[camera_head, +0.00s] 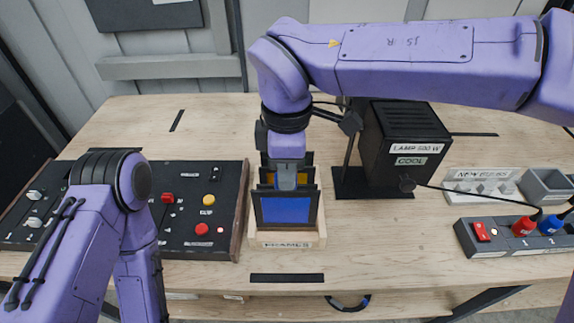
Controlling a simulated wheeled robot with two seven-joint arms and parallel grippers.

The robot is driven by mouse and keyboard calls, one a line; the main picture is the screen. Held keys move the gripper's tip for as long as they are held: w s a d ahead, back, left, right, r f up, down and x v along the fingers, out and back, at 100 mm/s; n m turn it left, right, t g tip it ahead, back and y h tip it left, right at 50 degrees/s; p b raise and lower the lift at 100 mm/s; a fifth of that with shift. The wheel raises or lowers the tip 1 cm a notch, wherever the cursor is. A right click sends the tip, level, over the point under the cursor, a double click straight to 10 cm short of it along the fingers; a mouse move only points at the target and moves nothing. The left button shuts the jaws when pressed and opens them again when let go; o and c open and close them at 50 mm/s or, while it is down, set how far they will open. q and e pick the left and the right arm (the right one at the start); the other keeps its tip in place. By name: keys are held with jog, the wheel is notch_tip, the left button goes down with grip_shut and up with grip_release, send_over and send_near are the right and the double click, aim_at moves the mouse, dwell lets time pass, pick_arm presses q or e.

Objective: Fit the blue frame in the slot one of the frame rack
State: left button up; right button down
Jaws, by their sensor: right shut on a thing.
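The blue frame (285,211) has a dark border and a blue face, and stands about upright at the front of the frame rack. My right gripper (287,184) comes down from above and is shut on its top edge. The frame rack (288,241) is a light wooden box labelled FRAMES. The blue frame's lower edge is behind the rack's front wall, so I cannot tell how deep it sits in the slot. Other dark frames, with some yellow showing (268,177), stand behind it, partly hidden by my gripper. My left gripper is out of view; only its arm shows.
A black control panel (180,245) stands close left of the rack. A black lamp box (405,140) stands to the right behind. A power strip (500,236) and fuse holder (482,183) lie at right. The table (385,250) is clear just right of the rack.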

dwell(0.4)
jog(key=shift+d+b, duration=0.1)
jog(key=shift+b, duration=0.25)
jog(key=shift+f, duration=0.15)
dwell(0.8)
jog(key=shift+f+b, duration=0.35)
jog(key=shift+b, duration=0.1)
jog(key=shift+f+b, duration=1.55)
jog(key=shift+b, duration=0.15)
jog(key=c, duration=1)
grip_release()
jog(key=shift+r, duration=0.1)
